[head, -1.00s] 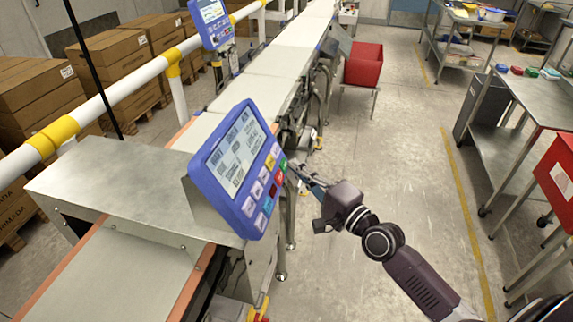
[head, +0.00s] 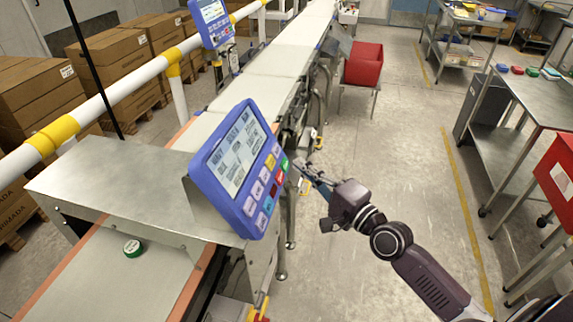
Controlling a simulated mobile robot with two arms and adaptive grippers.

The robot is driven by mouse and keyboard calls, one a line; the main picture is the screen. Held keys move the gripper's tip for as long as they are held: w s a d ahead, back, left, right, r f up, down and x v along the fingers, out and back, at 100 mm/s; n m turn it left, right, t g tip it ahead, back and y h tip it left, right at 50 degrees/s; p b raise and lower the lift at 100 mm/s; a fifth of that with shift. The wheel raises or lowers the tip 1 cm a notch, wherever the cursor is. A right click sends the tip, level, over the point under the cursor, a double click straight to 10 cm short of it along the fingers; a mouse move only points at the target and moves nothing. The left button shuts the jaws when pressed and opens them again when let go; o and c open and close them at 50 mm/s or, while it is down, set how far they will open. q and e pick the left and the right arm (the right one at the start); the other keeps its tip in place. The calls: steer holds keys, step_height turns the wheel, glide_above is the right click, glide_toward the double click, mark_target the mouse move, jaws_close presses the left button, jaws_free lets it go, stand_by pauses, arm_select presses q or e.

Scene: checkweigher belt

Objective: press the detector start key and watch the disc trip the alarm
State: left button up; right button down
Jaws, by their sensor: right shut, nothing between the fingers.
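The detector's blue control panel (head: 238,165) stands tilted beside the metal detector housing (head: 125,185). It has a grey screen and coloured keys along its right edge. A green key (head: 284,163) sits at the upper right of the key block, with a red key below it. A small green and white disc (head: 133,248) lies on the belt (head: 120,285) on the near side of the housing. My right gripper (head: 302,165) is shut and empty, just right of the panel's keys and apart from them. My left gripper is not in view.
A white and yellow rail (head: 100,104) runs along the belt's left side, with stacked cartons (head: 40,90) behind it. A second blue panel (head: 211,20) stands farther along. A red bin (head: 363,64) stands right of the line.

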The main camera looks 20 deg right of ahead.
steer(key=s+d, duration=0.1)
steer(key=s+d+r, duration=0.2)
steer(key=shift+d+r+b, duration=0.25)
steer(key=shift+d+b, duration=0.15)
steer(key=shift+w+f, duration=0.1)
stand_by(0.5)
